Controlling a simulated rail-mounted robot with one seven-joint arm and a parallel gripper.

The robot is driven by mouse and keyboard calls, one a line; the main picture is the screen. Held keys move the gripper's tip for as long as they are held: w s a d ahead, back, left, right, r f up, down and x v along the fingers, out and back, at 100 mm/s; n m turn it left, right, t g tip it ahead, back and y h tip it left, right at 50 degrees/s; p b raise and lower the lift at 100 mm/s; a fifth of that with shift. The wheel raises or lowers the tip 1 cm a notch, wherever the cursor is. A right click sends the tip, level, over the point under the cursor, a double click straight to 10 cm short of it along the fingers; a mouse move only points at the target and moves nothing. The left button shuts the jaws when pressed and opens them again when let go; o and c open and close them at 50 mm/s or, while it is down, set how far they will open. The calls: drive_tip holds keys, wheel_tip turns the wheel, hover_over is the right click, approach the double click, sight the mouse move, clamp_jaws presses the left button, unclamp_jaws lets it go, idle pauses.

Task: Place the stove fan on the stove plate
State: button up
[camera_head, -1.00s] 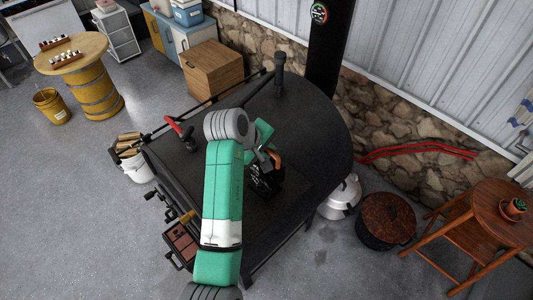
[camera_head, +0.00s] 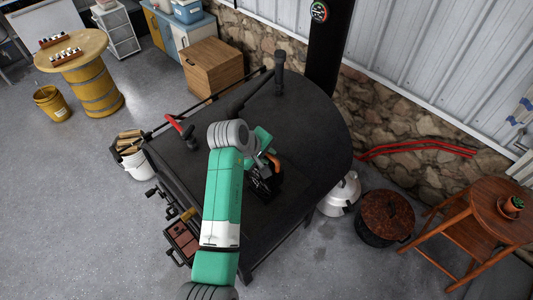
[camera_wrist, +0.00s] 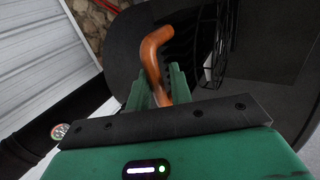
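The stove fan (camera_head: 263,187) is black with an orange-brown curved handle. It is over the front right part of the dark stove plate (camera_head: 312,125); I cannot tell whether its base touches the plate. In the wrist view the handle (camera_wrist: 154,55) runs between the green fingers of my gripper (camera_wrist: 158,92), with a finger close on each side. My gripper (camera_head: 270,158) looks shut on the handle. The fan's round black wire cage (camera_wrist: 213,45) shows to the right in the wrist view. My arm hides part of the fan and the plate.
A black stovepipe (camera_head: 328,45) rises behind the stove. A red-handled tool (camera_head: 178,127) is at the plate's left, and a dark upright fitting (camera_head: 280,70) at its back. A silver pot (camera_head: 340,195) and a rusty pot (camera_head: 386,218) stand on the floor to the right.

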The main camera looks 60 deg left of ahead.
drive_tip(key=shift+o, duration=1.1)
drive_tip(key=shift+r, duration=0.1)
drive_tip(key=b+v, duration=0.1)
drive_tip(key=v, duration=1.1)
drive_tip(key=w+d+r+m+t+y, duration=0.45)
drive_tip(key=w+d+r+m, duration=0.35)
drive_tip(key=w+d+r, duration=0.55)
drive_tip(key=w+d+r+m+t+h, duration=0.1)
drive_tip(key=w+d+r+m+t, duration=0.2)
drive_tip(key=d+r+m+t, duration=0.7)
drive_tip(key=s+d+r+m+t+h, duration=0.1)
drive_tip(key=s+d+r, duration=0.3)
drive_tip(key=d+r, duration=0.4)
drive_tip(key=s+d+r+m+t+h, duration=0.2)
drive_tip(key=s+d+r+t+h, duration=0.1)
drive_tip(key=d+r, duration=0.6)
drive_tip(key=s+d+h, duration=0.1)
drive_tip(key=s+d, duration=0.1)
drive_tip(key=d, duration=0.2)
drive_tip(key=shift+s+d+r+m, duration=0.2)
drive_tip(key=shift+d+m, duration=0.1)
drive_tip(key=shift+d, duration=0.05)
